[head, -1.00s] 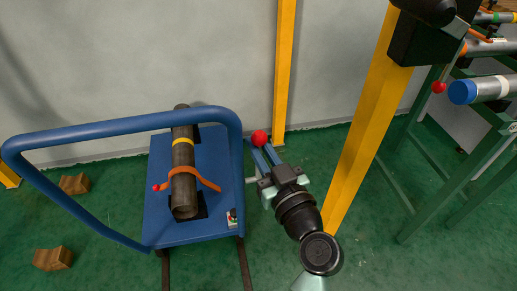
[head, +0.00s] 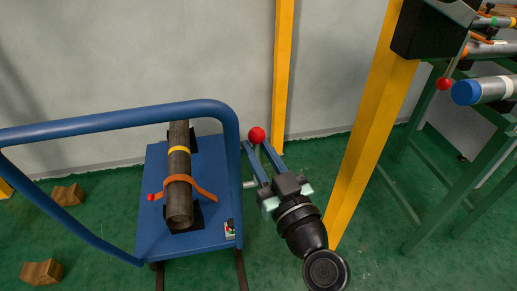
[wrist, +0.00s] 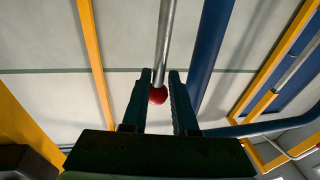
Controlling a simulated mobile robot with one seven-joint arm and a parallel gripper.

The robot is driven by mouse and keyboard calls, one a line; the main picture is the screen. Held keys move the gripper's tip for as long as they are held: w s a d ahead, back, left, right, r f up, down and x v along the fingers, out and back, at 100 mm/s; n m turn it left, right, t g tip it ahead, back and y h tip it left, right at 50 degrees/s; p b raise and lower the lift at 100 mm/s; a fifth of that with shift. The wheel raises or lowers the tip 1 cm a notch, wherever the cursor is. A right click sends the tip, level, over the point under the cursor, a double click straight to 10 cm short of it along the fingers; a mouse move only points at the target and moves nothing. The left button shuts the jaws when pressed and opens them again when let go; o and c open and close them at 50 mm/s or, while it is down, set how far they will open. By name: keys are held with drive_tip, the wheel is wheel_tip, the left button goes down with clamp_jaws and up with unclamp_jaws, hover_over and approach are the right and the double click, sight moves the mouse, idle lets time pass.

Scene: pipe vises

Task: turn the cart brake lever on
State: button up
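The blue cart (head: 190,240) stands left of my gripper, with its tubular push handle (head: 120,119) rising toward me. A lever with a red ball knob (head: 257,135) shows beside the cart's right edge. In the wrist view its grey rod (wrist: 165,40) runs up from the red knob (wrist: 158,95). My gripper (head: 256,147) is open, with its two blue fingers pointing away toward the knob. In the wrist view the knob appears between the fingers (wrist: 160,78), with gaps on both sides. I cannot tell whether the knob is at fingertip depth. The lever's base is hidden.
A pipe (head: 179,185) lies on the cart under an orange strap with a red knob (head: 151,197). A yellow post (head: 370,125) stands close right of my arm, another (head: 283,70) behind. A green rack (head: 470,165) is at right. Wooden blocks (head: 41,271) lie at left.

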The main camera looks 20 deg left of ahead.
drive_tip(key=v, duration=1.3)
